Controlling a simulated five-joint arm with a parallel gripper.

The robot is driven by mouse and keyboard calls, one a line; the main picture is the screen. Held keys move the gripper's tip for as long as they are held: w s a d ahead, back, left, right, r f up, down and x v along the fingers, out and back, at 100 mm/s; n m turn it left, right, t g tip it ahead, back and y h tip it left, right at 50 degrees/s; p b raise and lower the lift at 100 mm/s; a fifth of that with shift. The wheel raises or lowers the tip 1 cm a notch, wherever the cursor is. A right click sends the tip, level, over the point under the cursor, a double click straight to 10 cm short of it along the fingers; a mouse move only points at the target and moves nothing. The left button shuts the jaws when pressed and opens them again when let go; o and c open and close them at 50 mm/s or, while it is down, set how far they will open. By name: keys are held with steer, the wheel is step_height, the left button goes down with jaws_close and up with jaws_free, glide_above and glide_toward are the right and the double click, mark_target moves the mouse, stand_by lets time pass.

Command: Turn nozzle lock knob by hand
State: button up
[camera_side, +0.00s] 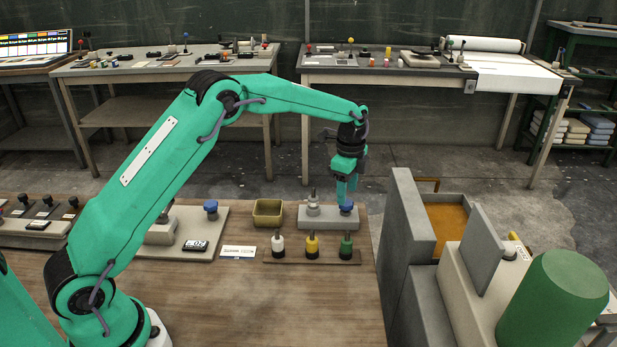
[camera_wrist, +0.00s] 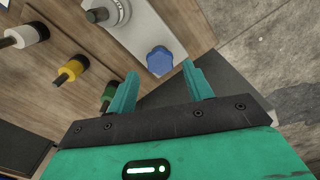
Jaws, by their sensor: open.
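A blue lobed knob (camera_side: 346,209) sits on the right end of a light grey block (camera_side: 320,222), which also carries a grey metal post (camera_side: 313,203). In the wrist view the blue knob (camera_wrist: 160,61) shows just beyond and between my fingertips. My gripper (camera_side: 347,188) points down directly above this knob; its fingers (camera_wrist: 159,72) are apart with nothing between them. The side view does not clearly show the gap between fingertips and knob. A second blue knob (camera_side: 211,207) stands on a pale plate (camera_side: 207,235) to the left.
A wooden rack (camera_side: 290,257) in front holds a white (camera_side: 277,243), a yellow (camera_side: 312,243) and a green-handled piece (camera_side: 346,246). An olive bin (camera_side: 267,213) stands left of the block. A tall grey panel (camera_side: 402,235) rises close on the right. Bare table lies in front.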

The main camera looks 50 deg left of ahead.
mark_target(346, 206)
steer(key=shift+f, duration=1.25)
steer(key=shift+f, duration=0.1)
steer(key=c, duration=0.7)
